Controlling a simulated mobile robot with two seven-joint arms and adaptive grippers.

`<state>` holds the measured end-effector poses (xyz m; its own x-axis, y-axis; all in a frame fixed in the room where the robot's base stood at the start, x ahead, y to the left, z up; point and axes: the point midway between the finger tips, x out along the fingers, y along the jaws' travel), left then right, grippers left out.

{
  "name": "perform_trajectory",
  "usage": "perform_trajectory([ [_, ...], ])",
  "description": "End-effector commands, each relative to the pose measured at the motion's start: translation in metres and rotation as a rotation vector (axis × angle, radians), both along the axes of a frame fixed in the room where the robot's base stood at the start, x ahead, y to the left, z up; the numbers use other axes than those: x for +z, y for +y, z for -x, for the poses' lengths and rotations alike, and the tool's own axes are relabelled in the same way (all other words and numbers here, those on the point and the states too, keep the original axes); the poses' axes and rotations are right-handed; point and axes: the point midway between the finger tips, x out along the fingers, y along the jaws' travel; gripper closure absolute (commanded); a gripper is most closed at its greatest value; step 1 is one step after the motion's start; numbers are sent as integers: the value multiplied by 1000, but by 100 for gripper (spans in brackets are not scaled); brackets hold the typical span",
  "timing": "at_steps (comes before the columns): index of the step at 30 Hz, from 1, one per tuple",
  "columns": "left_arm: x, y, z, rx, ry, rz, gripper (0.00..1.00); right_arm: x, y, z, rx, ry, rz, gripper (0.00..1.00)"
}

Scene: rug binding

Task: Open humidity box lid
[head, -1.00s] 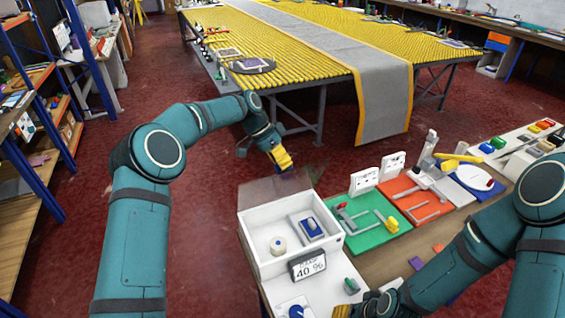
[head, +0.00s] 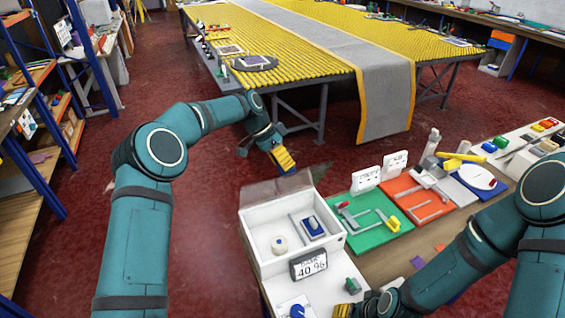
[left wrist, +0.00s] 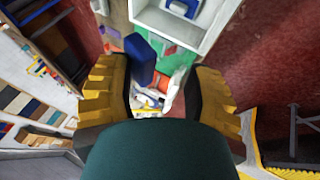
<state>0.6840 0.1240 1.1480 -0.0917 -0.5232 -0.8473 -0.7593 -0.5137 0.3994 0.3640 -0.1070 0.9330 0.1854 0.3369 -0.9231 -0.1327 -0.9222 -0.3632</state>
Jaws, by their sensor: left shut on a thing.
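The white humidity box (head: 262,268) stands open at the front of the bench, with a display reading about 40 (head: 309,264) on its front. Its see-through lid (head: 276,189) is raised at the box's far side. My left gripper (head: 286,164) is just beyond the lid's upper edge, shut on the lid; the exact contact is hard to see. In the left wrist view a blue block (left wrist: 142,60), seemingly the lid's handle, shows between the yellow-padded fingers. My right gripper (head: 348,310) is low in the head view, partly cut off; its opening is unclear.
A small round jar (head: 279,245) and a blue item (head: 312,226) sit inside the box. A green tray (head: 360,239) and an orange tray (head: 425,210) with tools lie to its right. A roller table (head: 300,60) stands beyond. Red floor lies left of the box.

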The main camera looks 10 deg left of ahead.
Motion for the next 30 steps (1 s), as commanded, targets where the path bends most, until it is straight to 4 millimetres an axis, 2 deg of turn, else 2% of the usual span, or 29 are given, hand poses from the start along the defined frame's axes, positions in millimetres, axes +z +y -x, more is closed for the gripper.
perform_trajectory([
  [8, 8, 5, -1, 1, -3, -1, 54, 0, 0, 0, 0, 0, 0, 53],
  [21, 80, 48, -9, 2, -4, 0, 54, 0, 0, 0, 0, 0, 0, 53],
  [30, 101, 62, -10, 1, -1, 0, 54, 0, 0, 0, 0, 0, 0, 53],
])
